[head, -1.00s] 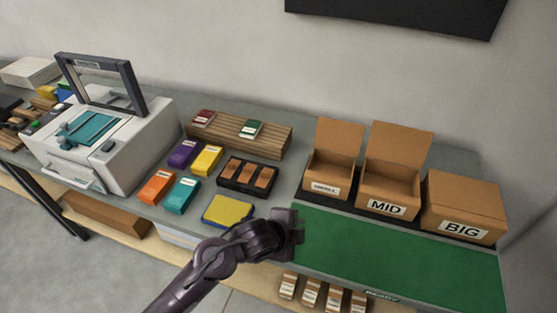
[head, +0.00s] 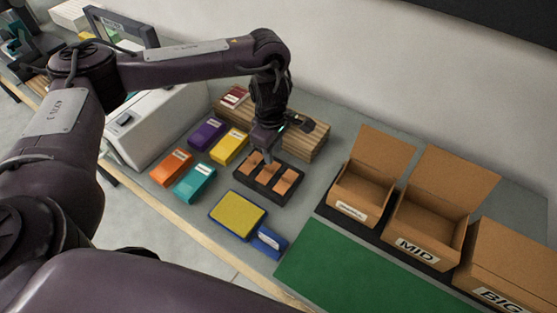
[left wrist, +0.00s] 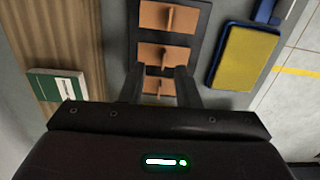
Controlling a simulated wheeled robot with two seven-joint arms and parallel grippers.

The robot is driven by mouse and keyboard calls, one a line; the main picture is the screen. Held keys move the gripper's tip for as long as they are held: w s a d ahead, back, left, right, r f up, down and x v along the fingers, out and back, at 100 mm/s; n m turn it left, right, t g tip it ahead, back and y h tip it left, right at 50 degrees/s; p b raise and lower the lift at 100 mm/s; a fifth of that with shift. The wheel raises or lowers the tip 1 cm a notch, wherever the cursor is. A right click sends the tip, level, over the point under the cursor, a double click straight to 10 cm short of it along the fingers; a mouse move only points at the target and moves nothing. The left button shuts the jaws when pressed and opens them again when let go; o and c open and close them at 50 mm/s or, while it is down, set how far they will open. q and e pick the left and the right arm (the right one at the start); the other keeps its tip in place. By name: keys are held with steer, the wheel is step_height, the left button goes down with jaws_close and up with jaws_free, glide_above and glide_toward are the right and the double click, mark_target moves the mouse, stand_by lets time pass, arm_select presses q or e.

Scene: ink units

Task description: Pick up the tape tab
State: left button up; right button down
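Three copper-brown tape tabs stand in a row in a black tray (head: 241,184), each with a small upright fin. They are the left tab (head: 256,158), the middle tab (head: 271,170) and the right tab (head: 286,181). My left gripper (head: 268,155) points down over the tray's back left part, partly covering the tabs. In the left wrist view its fingers are apart, on either side of the nearest tab (left wrist: 158,86), with nothing visibly held. The middle tab (left wrist: 165,53) and far tab (left wrist: 168,18) lie beyond. Contact cannot be told. My right gripper is not in view.
A yellow pad in a blue tray (head: 237,216) and a blue box (head: 268,242) lie in front. Purple, yellow, orange and teal packs (head: 194,183) are left. A wooden rack (head: 310,145) stands behind. Open cartons (head: 361,190) and a green mat (head: 345,270) are right.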

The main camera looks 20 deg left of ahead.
mark_target(268, 170)
arm_select(q)
steer(key=shift+s+a+f, duration=0.15)
steer(key=shift+a+f, duration=0.1)
steer(key=shift+f, duration=0.2)
steer(key=shift+s+a+f, duration=0.15)
steer(key=shift+a+f, duration=0.1)
steer(key=shift+f, duration=0.2)
steer(key=shift+a+f+b, duration=0.15)
steer(key=shift+f+b, duration=0.1)
steer(key=shift+f, duration=1.1)
steer(key=shift+a+f+b, duration=0.1)
steer(key=shift+f+b, duration=0.1)
steer(key=shift+f, duration=1.1)
jaws_close()
